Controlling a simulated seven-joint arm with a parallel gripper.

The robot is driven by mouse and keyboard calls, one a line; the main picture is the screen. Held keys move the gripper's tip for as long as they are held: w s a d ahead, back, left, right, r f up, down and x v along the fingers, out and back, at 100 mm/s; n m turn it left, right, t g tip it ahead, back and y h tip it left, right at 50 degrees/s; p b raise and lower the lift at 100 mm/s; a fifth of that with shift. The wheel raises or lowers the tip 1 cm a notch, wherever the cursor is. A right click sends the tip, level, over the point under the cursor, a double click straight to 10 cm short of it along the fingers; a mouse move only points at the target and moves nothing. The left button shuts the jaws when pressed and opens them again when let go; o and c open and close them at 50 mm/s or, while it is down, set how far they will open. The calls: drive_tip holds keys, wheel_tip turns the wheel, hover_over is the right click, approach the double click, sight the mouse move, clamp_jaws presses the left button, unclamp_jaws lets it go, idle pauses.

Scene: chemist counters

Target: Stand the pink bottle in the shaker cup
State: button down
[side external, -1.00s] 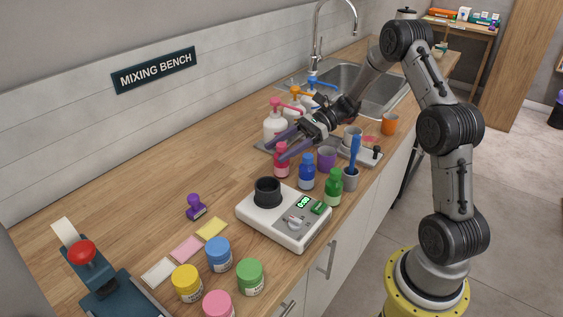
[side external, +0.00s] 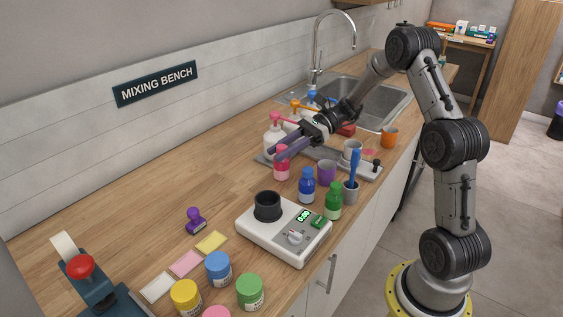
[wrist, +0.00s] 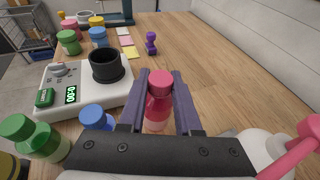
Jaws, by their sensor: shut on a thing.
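The pink bottle (side external: 282,166) stands upright on the wooden counter, behind the blue bottle. My gripper (side external: 276,153) is shut on it around its upper part. The shaker cup (side external: 267,208) is a black, open-topped cup on the white shaker unit (side external: 262,238). In the wrist view the cup (wrist: 105,66) is ahead and left of the bottle; its inside looks dark and empty.
White pump bottles (side external: 272,141) are behind the gripper. A purple stamp (side external: 196,220) and coloured jars lie farther left. The counter between is clear.

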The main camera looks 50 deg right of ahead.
wheel_tip(320, 180, up, 6)
drive_tip(key=shift+f, duration=0.1)
drive_tip(key=s+a+r+m+t, duration=0.1)
drive_tip(key=s+a+r, duration=0.4)
drive_tip(key=s, duration=0.5)
drive_tip(key=s+a+r, duration=0.5)
drive_tip(key=s+a, duration=0.1)
drive_tip(key=s, duration=0.4)
drive_tip(key=shift+h, duration=0.3)
drive_tip(key=shift+w+a+f, duration=0.3)
drive_tip(key=shift+w+f, duration=1.9)
drive_tip(key=shift+w, duration=0.2)
drive_tip(key=shift+w+a+f, duration=0.25)
drive_tip(key=shift+w+f, duration=2)
drive_tip(key=shift+w, duration=0.1)
drive_tip(key=shift+w+a+f, duration=0.3)
drive_tip(key=shift+w+f, duration=1.9)
drive_tip(key=shift+w, duration=0.2)
drive_tip(key=shift+f, duration=0.35)
drive_tip(key=c, duration=0.6)
unclamp_jaws()
